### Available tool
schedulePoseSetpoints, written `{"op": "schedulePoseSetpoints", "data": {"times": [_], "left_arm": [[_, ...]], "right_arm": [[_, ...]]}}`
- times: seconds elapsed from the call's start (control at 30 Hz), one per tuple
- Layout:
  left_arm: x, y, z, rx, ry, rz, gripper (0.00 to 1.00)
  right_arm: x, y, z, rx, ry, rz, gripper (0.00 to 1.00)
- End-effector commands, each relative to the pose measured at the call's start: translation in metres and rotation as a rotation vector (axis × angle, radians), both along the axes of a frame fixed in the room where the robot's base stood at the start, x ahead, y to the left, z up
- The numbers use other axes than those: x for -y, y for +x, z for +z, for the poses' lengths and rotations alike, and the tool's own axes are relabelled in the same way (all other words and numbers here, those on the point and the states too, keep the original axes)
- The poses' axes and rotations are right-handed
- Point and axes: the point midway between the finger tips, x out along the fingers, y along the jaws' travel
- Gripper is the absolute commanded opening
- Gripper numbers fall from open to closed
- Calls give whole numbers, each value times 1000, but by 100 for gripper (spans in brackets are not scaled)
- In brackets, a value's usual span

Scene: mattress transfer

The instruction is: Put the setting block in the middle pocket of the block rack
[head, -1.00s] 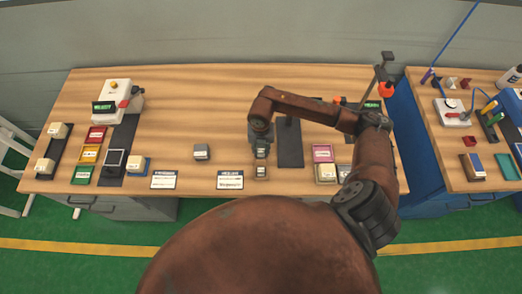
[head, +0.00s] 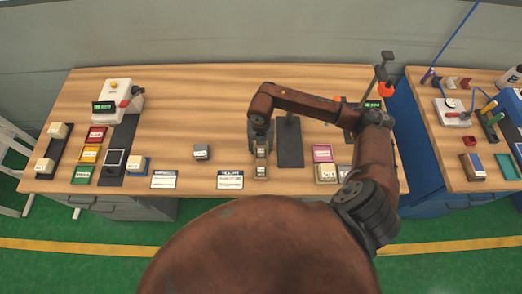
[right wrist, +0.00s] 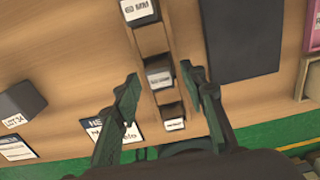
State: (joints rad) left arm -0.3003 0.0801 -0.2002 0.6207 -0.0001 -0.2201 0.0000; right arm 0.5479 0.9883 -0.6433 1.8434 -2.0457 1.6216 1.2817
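The wooden block rack (right wrist: 166,97) runs away from me in the right wrist view, with dark blocks with pale labels standing along it. One block (right wrist: 159,75) sits in its middle pocket, between my right fingers; its label is too blurred to read, so I cannot confirm it as the setting block. A far block (right wrist: 140,11) reads "60 MM", and a near block (right wrist: 173,117) sits closest to me. My right gripper (right wrist: 160,79) is open, with a gap on each side of the middle block. In the head view my right gripper (head: 262,144) is over the rack. My left gripper is out of view.
A grey block (head: 201,152) stands alone left of the rack. A white label card (head: 230,180) lies at the front edge. A dark flat plate (head: 290,145) lies just right of the rack. The table's middle left is clear.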

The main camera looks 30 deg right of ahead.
Motion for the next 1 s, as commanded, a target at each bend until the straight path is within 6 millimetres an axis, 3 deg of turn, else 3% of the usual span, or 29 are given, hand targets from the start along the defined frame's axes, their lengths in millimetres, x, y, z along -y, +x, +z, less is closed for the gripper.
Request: {"op": "schedulePoseSetpoints", "data": {"times": [0.3,0.5,1.0], "left_arm": [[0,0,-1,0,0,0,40],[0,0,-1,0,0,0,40],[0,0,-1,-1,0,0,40]], "right_arm": [[1,1,68,5,-2,0,39],[0,1,94,3,-2,-1,39],[0,0,102,0,0,-1,39]]}}
